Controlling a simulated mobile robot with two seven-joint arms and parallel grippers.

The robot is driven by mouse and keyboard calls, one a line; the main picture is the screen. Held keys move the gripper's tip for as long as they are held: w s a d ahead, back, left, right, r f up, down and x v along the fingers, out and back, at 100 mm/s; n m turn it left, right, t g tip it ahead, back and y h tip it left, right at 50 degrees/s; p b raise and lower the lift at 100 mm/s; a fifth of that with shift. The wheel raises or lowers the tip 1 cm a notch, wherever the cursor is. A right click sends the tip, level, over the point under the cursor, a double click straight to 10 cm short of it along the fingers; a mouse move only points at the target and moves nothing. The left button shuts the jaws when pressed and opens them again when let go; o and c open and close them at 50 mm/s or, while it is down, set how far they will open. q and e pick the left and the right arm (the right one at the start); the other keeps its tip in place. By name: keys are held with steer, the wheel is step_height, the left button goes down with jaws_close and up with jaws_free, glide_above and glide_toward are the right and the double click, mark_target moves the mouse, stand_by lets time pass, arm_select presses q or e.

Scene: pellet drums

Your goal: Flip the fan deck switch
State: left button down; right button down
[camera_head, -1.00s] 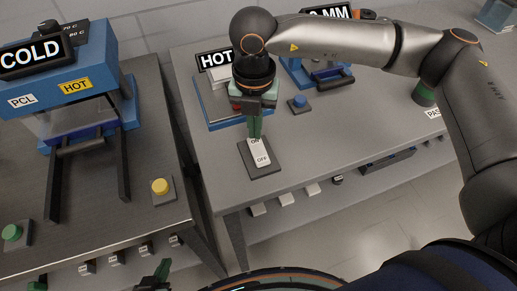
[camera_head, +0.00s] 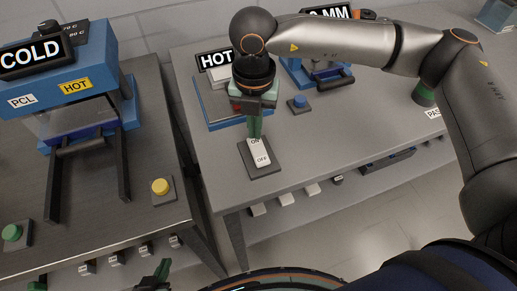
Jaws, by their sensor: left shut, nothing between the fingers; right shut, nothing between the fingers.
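The switch (camera_head: 261,157) is a white rocker marked ON at its far end and OFF at its near end. It sits on a dark grey base plate on the right bench. My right gripper (camera_head: 255,136) points down with its green fingers shut at the ON end of the rocker; it appears to touch it, partly hiding the ON mark. My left gripper (camera_head: 158,272) shows only in part at the bottom edge, shut, low in front of the benches.
A blue press with COLD sign (camera_head: 31,54) stands on the left bench, with yellow (camera_head: 160,187) and green (camera_head: 12,232) buttons. Behind my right gripper are a HOT sign (camera_head: 215,60) and a blue button (camera_head: 299,101).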

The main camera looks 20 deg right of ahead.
mark_target(255, 142)
steer(key=shift+f+b, duration=1.1)
steer(key=shift+f, duration=0.05)
stand_by(0.7)
steer(key=shift+r+p, duration=1.9)
steer(key=shift+r, duration=1.7)
